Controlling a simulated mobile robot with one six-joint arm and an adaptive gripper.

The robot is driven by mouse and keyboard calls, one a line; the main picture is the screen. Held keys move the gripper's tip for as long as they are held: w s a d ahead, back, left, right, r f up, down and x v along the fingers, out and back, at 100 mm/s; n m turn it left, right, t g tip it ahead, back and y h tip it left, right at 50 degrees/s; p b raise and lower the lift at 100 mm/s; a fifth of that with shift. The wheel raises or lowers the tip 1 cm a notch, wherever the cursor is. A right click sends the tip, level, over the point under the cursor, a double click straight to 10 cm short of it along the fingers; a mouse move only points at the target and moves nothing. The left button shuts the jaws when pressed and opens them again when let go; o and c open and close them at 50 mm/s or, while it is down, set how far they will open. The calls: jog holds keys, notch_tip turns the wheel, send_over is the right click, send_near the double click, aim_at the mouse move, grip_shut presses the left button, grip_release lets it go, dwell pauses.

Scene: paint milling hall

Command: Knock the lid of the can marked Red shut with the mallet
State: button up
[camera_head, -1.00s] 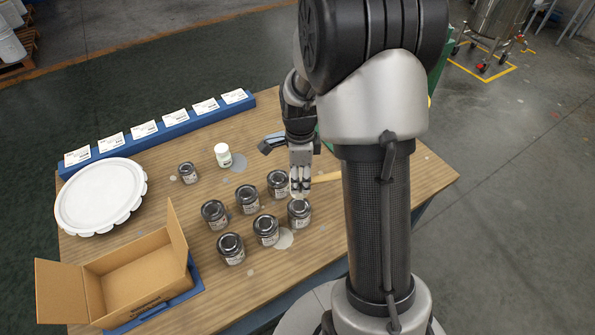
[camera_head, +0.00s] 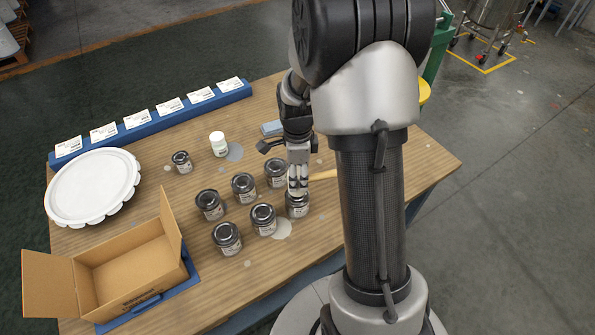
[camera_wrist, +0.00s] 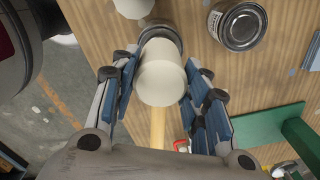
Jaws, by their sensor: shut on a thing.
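My gripper (camera_head: 298,183) is shut on the mallet. In the wrist view the mallet's pale cylindrical head (camera_wrist: 160,77) sits between the fingers (camera_wrist: 163,92), and its wooden handle (camera_wrist: 158,125) runs down from it. In the head view the handle (camera_head: 324,175) sticks out to the right. A dark can (camera_head: 297,208) stands upright under the mallet head; its rim (camera_wrist: 160,32) shows past the head in the wrist view. I cannot tell whether they touch, nor how its lid sits. Its label is too small to read, so I cannot tell which can is Red.
Several similar cans stand close by, such as one to the left (camera_head: 263,219) and one behind (camera_head: 275,173). A white bottle (camera_head: 219,144), a white round lid (camera_head: 93,187), an open cardboard box (camera_head: 128,268) and a blue card rail (camera_head: 150,125) are farther left.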

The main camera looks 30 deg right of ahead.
notch_tip(320, 180, down, 2)
jog(key=shift+f+b, duration=0.15)
jog(key=shift+b, duration=0.45)
notch_tip(320, 180, up, 7)
jog(key=p, duration=0.5)
jog(key=shift+f, duration=0.25)
jog(key=shift+f+b, duration=0.5)
jog(key=shift+f, duration=0.3)
notch_tip(320, 180, down, 5)
jog(key=b, duration=0.3)
jog(key=shift+f+b, duration=0.15)
jog(key=shift+b, duration=0.25)
notch_tip(320, 180, up, 7)
jog(key=p, duration=0.5)
jog(key=shift+f, duration=0.25)
